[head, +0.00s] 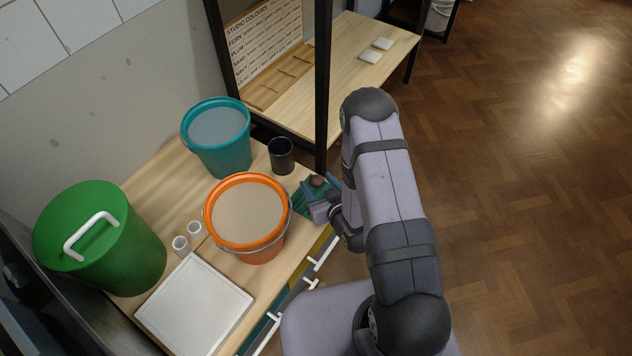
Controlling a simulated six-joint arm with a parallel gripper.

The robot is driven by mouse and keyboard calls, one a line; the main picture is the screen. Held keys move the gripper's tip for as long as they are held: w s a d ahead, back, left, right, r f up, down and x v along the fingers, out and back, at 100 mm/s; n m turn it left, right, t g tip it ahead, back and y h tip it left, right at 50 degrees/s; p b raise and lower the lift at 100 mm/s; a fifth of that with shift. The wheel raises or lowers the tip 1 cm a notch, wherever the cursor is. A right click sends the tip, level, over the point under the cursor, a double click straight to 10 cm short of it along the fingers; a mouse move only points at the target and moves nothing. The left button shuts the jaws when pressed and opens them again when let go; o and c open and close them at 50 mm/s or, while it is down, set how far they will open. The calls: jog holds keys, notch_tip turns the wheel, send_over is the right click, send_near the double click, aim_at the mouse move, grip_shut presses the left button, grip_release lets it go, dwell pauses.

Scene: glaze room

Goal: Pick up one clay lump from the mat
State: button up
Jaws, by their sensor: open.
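A small brown clay lump (318,181) shows at the right end of the bench, beside my gripper's fingers. A dark green patch that looks like the mat (306,203) shows around it, mostly hidden by my gripper. My gripper (321,187) is open and low over this spot, with the lump close to or between its fingers. At this size I cannot tell whether the fingers touch the lump. Other lumps cannot be made out.
An orange bucket (247,213) stands just left of my gripper, with a black cup (281,156) behind. A teal bucket (217,137), a green lidded bin (98,240), two small white cylinders (187,238) and a white tray (195,307) share the bench. A dark shelf post (322,90) rises behind.

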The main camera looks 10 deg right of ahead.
aim_at(318, 185)
jog(key=c, duration=1.2)
jog(key=shift+o, duration=0.2)
notch_tip(318, 185, up, 10)
jog(key=p, duration=0.3)
jog(key=shift+p, duration=0.4)
